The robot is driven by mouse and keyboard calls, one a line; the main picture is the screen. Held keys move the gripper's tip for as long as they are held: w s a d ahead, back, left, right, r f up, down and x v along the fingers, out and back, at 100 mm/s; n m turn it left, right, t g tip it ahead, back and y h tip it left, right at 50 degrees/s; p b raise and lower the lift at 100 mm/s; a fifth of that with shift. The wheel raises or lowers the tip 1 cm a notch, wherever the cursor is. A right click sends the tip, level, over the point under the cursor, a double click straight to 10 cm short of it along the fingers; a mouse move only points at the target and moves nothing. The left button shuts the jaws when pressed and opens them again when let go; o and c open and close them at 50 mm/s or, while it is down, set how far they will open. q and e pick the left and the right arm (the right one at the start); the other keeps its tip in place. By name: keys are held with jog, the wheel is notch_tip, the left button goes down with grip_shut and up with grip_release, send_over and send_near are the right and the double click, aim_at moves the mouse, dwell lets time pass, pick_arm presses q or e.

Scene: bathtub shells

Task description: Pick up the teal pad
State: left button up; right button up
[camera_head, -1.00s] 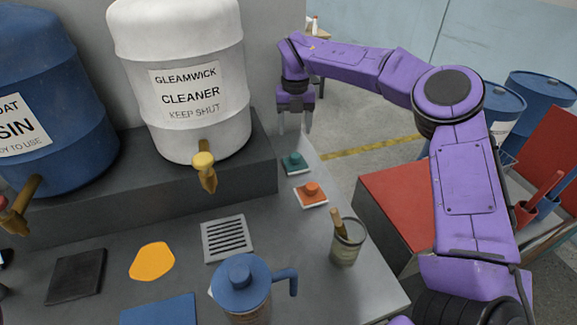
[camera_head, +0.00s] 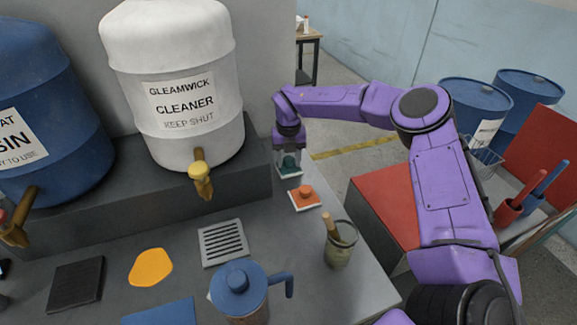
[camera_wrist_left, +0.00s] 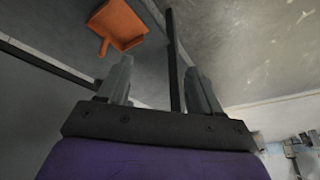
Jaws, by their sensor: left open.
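The teal pad (camera_head: 289,170) sits on a light square at the back right of the grey counter, beside the dark raised ledge. My right gripper (camera_head: 289,163) is lowered over it from above. Its fingers are apart, one on each side of the pad's upper part, and partly hide it. I cannot tell whether they touch it. My left gripper is outside the head view. In the left wrist view its two fingers (camera_wrist_left: 160,88) stand apart with nothing held between them.
An orange pad (camera_head: 305,196) lies just in front of the teal one. A cup with a brush (camera_head: 340,252), a blue-lidded jug (camera_head: 240,290) and a drain grate (camera_head: 222,243) stand nearer. The white cleaner drum (camera_head: 180,90) is at left on the ledge.

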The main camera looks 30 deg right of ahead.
jog(key=c, duration=0.7)
jog(key=shift+o, duration=0.2)
jog(key=shift+r, duration=0.1)
